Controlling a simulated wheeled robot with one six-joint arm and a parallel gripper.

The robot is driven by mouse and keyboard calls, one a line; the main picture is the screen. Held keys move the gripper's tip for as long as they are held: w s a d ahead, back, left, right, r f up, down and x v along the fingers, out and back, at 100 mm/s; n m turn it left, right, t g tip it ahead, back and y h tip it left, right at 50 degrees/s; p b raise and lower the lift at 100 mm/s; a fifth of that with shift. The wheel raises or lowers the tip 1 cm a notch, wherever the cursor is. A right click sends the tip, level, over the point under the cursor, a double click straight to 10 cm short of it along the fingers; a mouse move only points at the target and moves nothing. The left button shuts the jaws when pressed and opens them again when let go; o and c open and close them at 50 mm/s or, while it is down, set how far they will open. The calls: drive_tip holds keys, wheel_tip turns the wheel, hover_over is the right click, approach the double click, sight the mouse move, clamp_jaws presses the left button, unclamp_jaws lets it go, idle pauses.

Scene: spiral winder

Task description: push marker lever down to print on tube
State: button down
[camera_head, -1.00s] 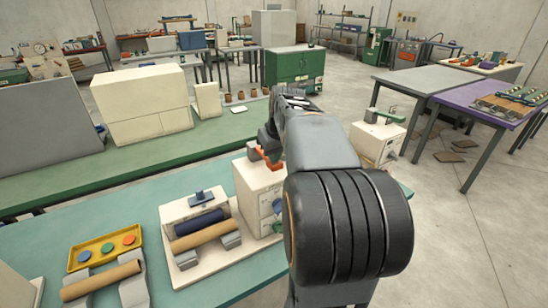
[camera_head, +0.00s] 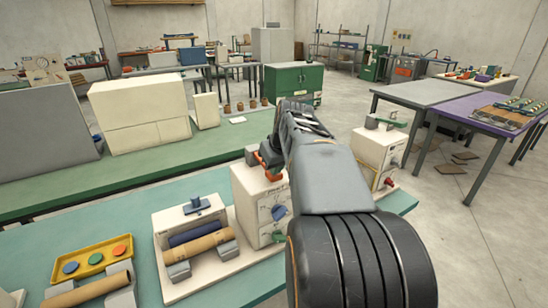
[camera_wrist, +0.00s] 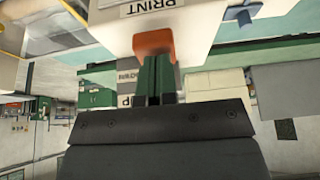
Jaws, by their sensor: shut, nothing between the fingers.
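The marker lever is an orange lever (camera_wrist: 153,43) on a cream box (camera_head: 250,190) labelled PRINT in the wrist view. The lever also shows in the head view (camera_head: 269,162), partly hidden by my arm. My gripper (camera_wrist: 157,62) is shut and empty, its green fingertips right at the lever, seemingly touching it; the exact contact is hidden. A brown tube (camera_head: 200,244) lies across a cream holder left of the box, in front of a dark blue roller (camera_head: 197,232). Small dark marks seem to show on the tube.
A yellow tray (camera_head: 62,273) with coloured buttons and another brown tube (camera_head: 95,288) lie at the lower left. A second cream box (camera_head: 368,152) with a green lever stands right of my arm. Teal bench top (camera_head: 140,205) is free behind the holder.

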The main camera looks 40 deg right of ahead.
drive_tip(key=r+p, duration=0.2)
drive_tip(key=r, duration=0.2)
drive_tip(key=shift+s, duration=0.2)
drive_tip(key=v, duration=1)
drive_tip(key=shift+s+f, duration=0.15)
drive_tip(key=shift+s, duration=0.1)
drive_tip(key=a+f+m, duration=0.3)
drive_tip(key=a+f, duration=0.1)
drive_tip(key=f, duration=0.8)
drive_tip(key=s+a+f+n, duration=0.2)
drive_tip(key=a+f, duration=0.3)
drive_tip(key=a, duration=0.2)
drive_tip(key=s+a+f+n+g, duration=0.1)
drive_tip(key=s+a+f+n, duration=0.1)
drive_tip(key=a+f, duration=0.3)
drive_tip(key=s+a, duration=0.1)
drive_tip(key=a, duration=0.2)
drive_tip(key=shift+s+n+y, duration=0.3)
